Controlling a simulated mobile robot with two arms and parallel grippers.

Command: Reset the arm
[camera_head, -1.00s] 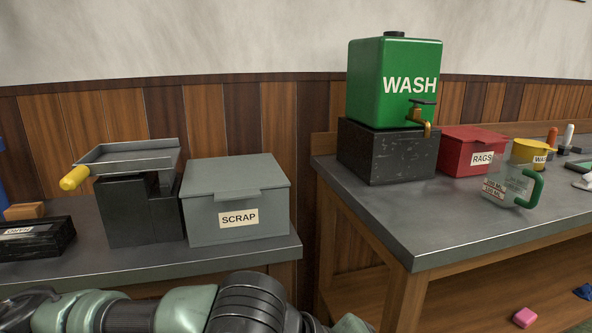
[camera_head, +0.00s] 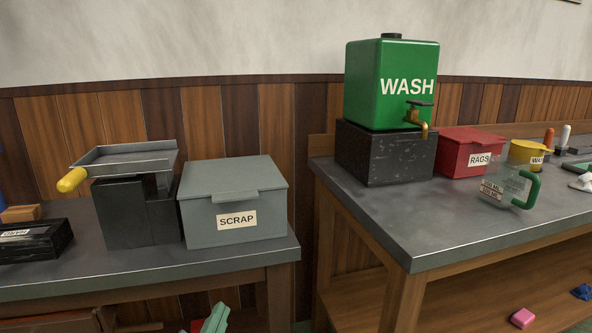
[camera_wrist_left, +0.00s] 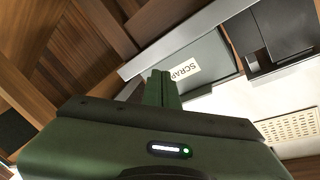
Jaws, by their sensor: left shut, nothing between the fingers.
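My left gripper (camera_head: 215,319) shows only as green fingers at the bottom edge of the head view, in front of and below the left bench. In the left wrist view its two green fingers (camera_wrist_left: 162,88) are together with nothing between them. The grey SCRAP box (camera_head: 235,203) stands closed on the left bench, above the gripper. It also shows beyond the fingers in the left wrist view (camera_wrist_left: 205,68). My right gripper is in neither view.
The left bench (camera_head: 150,265) carries a black press with a tray and yellow handle (camera_head: 72,180). The right bench (camera_head: 420,225) holds a green WASH tank (camera_head: 392,85), a red RAGS box (camera_head: 465,150) and a clear jug (camera_head: 505,187). A pink block (camera_head: 522,318) lies below.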

